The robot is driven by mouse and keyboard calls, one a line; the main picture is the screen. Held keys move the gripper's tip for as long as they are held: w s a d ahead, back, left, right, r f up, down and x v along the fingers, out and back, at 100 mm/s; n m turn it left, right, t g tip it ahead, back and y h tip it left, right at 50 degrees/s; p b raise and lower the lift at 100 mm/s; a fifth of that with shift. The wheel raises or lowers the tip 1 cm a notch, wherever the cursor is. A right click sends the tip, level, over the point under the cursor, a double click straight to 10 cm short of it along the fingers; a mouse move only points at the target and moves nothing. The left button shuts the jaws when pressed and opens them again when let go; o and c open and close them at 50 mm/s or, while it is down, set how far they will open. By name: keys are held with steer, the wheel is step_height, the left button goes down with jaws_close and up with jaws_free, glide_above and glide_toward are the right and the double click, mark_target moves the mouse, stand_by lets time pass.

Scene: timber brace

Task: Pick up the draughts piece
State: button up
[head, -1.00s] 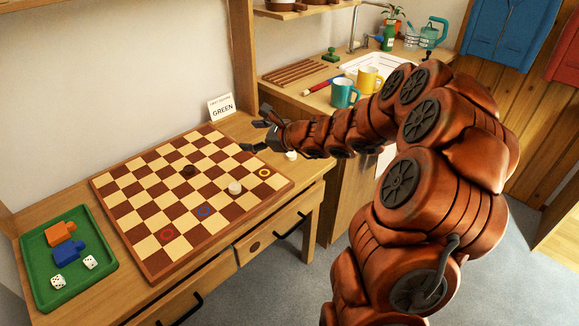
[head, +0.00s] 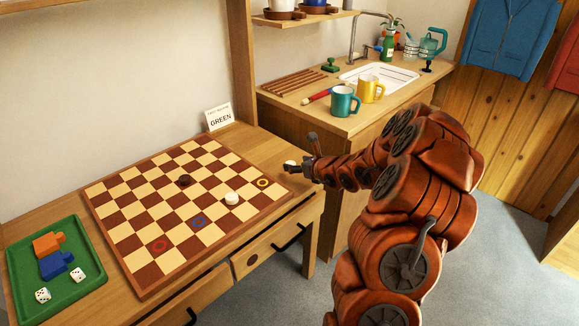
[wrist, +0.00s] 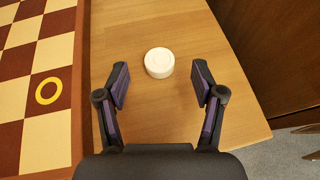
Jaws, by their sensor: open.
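A white draughts piece (wrist: 159,62) lies flat on the bare wooden table to the right of the board. It also shows small in the head view (head: 290,163), partly beside my gripper (head: 309,157). In the wrist view my open gripper (wrist: 160,84) has one finger to the left and one to the right of the piece's near side. The piece is just ahead of the space between the fingertips, and neither finger touches it. Another white piece (head: 232,198) and a dark piece (head: 184,180) stand on the draughts board (head: 140,290).
A green tray (head: 84,292) with blocks and dice is at the left. A sign reading GREEN (head: 220,118) stands behind the board. The table's right edge is close to my gripper. A teal mug (head: 344,101) and yellow mug (head: 371,89) stand on the counter.

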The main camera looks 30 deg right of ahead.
mark_target(290, 162)
steer(key=shift+x, duration=1.85)
steer(key=shift+a+f, duration=0.1)
steer(key=shift+f, duration=0.05)
steer(key=c, duration=0.9)
steer(key=shift+c, duration=0.2)
